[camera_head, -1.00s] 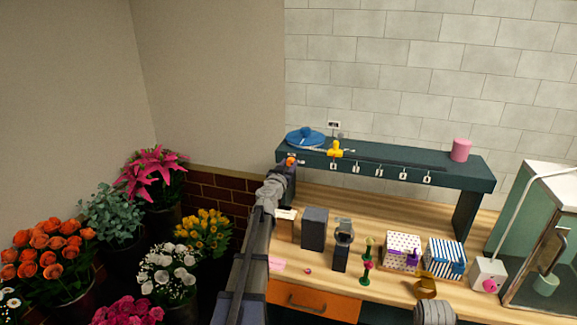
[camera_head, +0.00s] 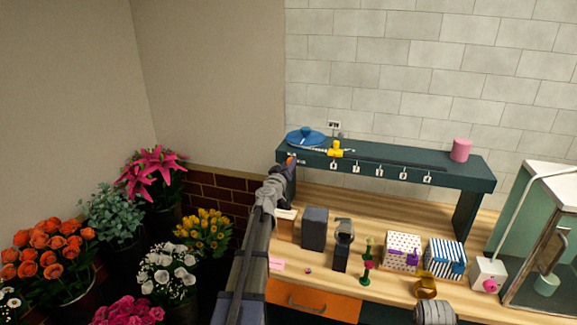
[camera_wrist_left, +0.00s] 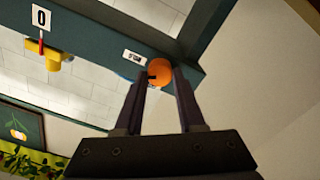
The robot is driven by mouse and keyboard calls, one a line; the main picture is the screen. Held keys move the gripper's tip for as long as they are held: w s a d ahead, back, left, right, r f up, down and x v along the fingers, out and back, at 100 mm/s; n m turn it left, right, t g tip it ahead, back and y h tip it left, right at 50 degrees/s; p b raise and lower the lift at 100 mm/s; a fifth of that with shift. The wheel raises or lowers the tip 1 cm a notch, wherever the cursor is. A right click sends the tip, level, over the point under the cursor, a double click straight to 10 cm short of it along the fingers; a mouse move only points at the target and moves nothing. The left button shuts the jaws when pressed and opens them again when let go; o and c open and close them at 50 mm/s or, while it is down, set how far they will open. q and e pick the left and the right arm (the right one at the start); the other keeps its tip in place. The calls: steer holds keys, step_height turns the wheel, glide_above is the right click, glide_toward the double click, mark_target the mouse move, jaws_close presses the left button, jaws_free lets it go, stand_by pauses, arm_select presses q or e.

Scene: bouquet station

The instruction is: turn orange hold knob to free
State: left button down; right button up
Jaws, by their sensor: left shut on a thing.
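The orange hold knob (camera_wrist_left: 160,73) sits on the front face of the dark teal shelf, at its left end. In the head view the knob (camera_head: 290,160) shows only as a small orange patch behind my gripper. My left gripper (camera_wrist_left: 160,80) is shut on the knob, with one finger at each side of it. In the head view my left gripper (camera_head: 287,169) reaches up to the shelf's left end. A small white label (camera_wrist_left: 134,57) with dark marks is beside the knob. My right gripper does not show clearly.
The teal shelf (camera_head: 400,168) carries a blue round item (camera_head: 306,137), a yellow fitting (camera_head: 336,149) and a pink cylinder (camera_head: 461,150). Numbered tags hang along its front. Boxes and ribbon spools stand on the wooden bench below. Flower buckets fill the left.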

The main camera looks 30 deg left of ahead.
arm_select(q)
steer(key=n, duration=1.1)
steer(key=shift+a+f, duration=0.1)
steer(key=shift+f, duration=0.05)
steer(key=shift+n, duration=0.5)
steer(key=c, duration=0.5)
jaws_free()
steer(key=shift+s, duration=0.15)
steer(key=v, duration=0.7)
steer(key=shift+s, duration=0.35)
